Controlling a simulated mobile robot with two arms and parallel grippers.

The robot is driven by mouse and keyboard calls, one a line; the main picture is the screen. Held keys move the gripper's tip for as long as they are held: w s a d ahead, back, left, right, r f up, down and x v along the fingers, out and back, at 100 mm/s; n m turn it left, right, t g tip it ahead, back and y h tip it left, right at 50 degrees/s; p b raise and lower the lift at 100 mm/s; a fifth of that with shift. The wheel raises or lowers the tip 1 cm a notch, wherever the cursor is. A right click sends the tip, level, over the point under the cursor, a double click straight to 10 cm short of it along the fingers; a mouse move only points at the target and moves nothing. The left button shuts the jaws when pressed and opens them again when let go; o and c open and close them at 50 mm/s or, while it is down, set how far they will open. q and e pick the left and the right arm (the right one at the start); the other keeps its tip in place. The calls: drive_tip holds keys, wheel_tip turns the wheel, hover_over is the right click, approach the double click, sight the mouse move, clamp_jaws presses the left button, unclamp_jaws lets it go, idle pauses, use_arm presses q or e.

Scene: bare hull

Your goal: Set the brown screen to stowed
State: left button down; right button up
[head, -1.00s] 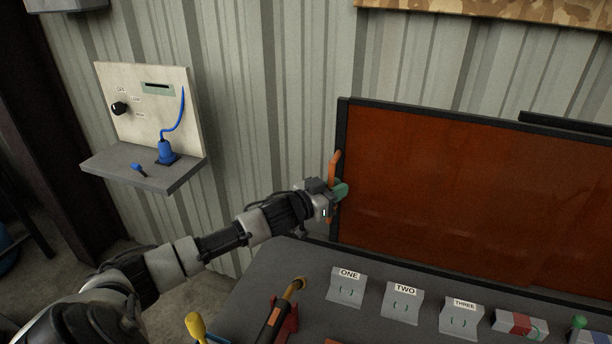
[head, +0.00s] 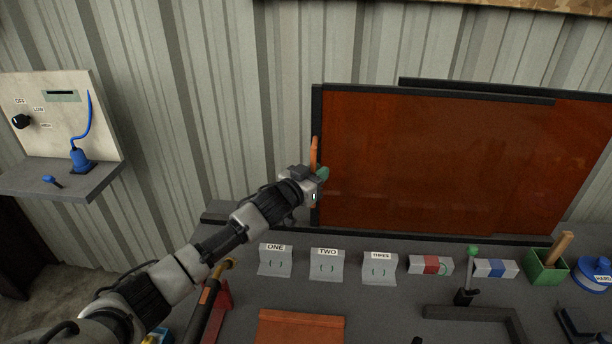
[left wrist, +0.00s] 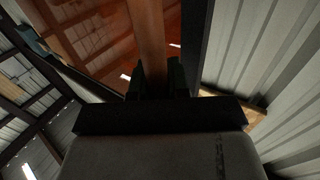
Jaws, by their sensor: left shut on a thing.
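The brown screen (head: 430,165) is a reddish-brown panel in a dark frame, standing upright at the back of the bench. An orange upright handle (head: 314,150) sits at its left edge. My left gripper (head: 319,174) is shut on this handle. In the left wrist view the handle (left wrist: 149,35) runs between the dark fingers, and part of the brown panel (left wrist: 100,35) shows beyond. A second framed panel (head: 580,105) stands behind, overlapped by the front one and reaching farther right. My right gripper is not in view.
Labelled holders ONE (head: 275,262), TWO (head: 327,265) and THREE (head: 379,268) stand in front of the screen. Red-banded (head: 431,265) and blue-banded (head: 495,268) blocks, a green-knobbed lever (head: 468,285) and a green box (head: 546,268) stand farther right. A wall shelf (head: 65,182) is at left.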

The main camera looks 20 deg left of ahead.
use_arm(q)
drive_tip(key=w+d+b, duration=0.2)
drive_tip(key=d+b, duration=0.1)
drive_tip(key=d, duration=0.6)
drive_tip(key=w+d+b, duration=0.3)
drive_tip(key=d, duration=0.6)
drive_tip(key=shift+w+d, duration=0.15)
drive_tip(key=shift+w, duration=0.2)
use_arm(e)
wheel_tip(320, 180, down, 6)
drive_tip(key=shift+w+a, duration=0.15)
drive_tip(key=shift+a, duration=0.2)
use_arm(q)
drive_tip(key=c, duration=1.3)
unclamp_jaws()
drive_tip(key=shift+d, duration=0.1)
drive_tip(key=shift+c, duration=0.2)
drive_tip(key=shift+o, duration=1.2)
drive_tip(key=shift+w+d, duration=0.1)
drive_tip(key=shift+d, duration=0.1)
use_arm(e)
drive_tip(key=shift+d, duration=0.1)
use_arm(q)
drive_tip(key=shift+a, duration=0.15)
